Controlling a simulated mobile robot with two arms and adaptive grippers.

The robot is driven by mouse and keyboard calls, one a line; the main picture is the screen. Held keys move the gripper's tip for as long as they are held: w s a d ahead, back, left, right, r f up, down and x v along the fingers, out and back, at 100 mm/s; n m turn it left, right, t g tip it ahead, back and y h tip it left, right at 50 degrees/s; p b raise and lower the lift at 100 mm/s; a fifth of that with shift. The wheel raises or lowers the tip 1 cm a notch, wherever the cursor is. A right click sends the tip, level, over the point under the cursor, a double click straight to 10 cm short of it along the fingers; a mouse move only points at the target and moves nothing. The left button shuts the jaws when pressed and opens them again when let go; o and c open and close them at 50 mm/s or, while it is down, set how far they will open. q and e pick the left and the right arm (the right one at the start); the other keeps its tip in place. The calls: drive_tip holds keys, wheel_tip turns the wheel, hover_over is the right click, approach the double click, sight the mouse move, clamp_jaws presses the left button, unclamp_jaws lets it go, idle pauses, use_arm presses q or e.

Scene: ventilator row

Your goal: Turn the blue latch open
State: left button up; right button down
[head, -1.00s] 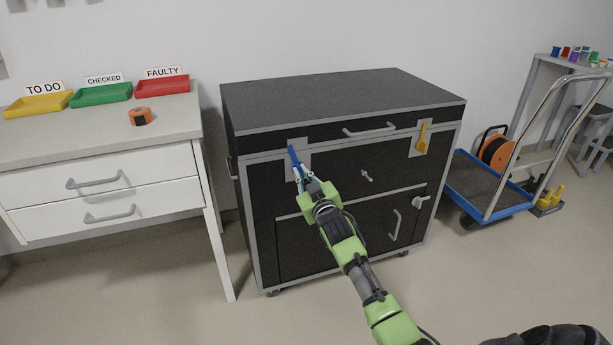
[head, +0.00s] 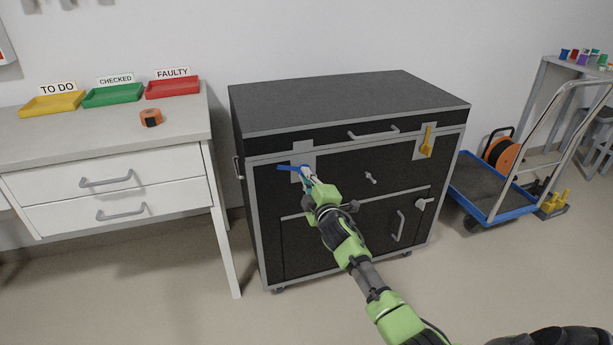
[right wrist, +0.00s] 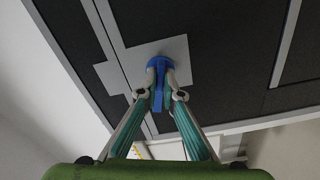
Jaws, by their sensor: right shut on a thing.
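The blue latch (head: 289,167) is on a grey plate at the upper left of the black case's front. In the head view its visible end points left, lying nearly level. My right gripper (head: 308,177) is at the latch, its fingers shut on it. In the right wrist view the blue latch (right wrist: 159,79) sits between the two fingertips of the right gripper (right wrist: 160,90), in front of the grey plate (right wrist: 178,52). The gripper hides part of the latch in the head view. My left gripper is not in view.
The black case (head: 350,105) has a yellow latch (head: 427,142) at upper right and several handles. A white drawer table (head: 110,165) with coloured trays stands to the left. A blue cart (head: 490,190) stands to the right. The floor in front is clear.

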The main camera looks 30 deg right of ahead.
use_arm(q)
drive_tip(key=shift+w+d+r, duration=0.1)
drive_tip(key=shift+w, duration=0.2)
use_arm(e)
drive_tip(key=shift+f+n, duration=0.15)
drive_tip(key=shift+n, duration=1.45)
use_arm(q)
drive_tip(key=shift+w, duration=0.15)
use_arm(e)
drive_tip(key=shift+n, duration=0.3)
drive_tip(key=c, duration=2.5)
unclamp_jaws()
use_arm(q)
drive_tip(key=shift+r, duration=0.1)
use_arm(e)
drive_tip(key=v, duration=1.2)
drive_tip(key=shift+a, duration=0.1)
